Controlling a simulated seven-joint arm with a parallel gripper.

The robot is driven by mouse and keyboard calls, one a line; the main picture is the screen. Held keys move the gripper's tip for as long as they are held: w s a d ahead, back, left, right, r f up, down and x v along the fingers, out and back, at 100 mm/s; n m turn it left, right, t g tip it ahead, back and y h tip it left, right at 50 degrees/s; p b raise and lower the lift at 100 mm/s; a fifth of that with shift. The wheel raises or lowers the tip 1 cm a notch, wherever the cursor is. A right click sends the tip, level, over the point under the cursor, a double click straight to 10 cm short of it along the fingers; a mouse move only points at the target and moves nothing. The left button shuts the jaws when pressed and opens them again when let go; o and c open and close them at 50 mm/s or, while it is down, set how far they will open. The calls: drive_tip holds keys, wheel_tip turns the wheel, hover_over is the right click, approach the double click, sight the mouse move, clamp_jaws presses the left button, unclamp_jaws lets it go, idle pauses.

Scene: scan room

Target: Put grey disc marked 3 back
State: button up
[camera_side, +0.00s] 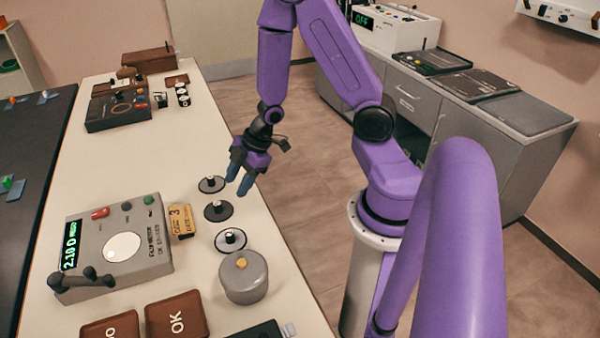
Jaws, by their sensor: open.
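A tan card (181,221) beside the row carries a 3. My gripper (238,184) is open, fingers pointing down, and appears just right of the far disc in the picture. I see nothing between its fingers. Its height above the table is hard to judge.
A grey lidded pot (243,284) stands in front of the discs. A grey meter (115,248) reading 2.10 D is to their left. Brown OK (177,315) and NO (111,329) trays lie in front. Boxes (118,110) stand at the far end. The table between is clear.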

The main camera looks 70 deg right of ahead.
drive_tip(key=s+a+r+g+h, duration=0.1)
drive_tip(key=s+a+r+h, duration=0.1)
drive_tip(key=s+a+r, duration=0.55)
drive_tip(key=s+a+r+g, duration=0.1)
drive_tip(key=s+r, duration=0.2)
drive_tip(key=s, duration=0.3)
drive_tip(key=s+r+g+h, duration=0.1)
drive_tip(key=s+r+g, duration=0.1)
drive_tip(key=s+r, duration=0.2)
drive_tip(key=s, duration=0.2)
drive_tip(key=shift+s+a+r, duration=0.3)
drive_tip(key=shift+s+a, duration=0.05)
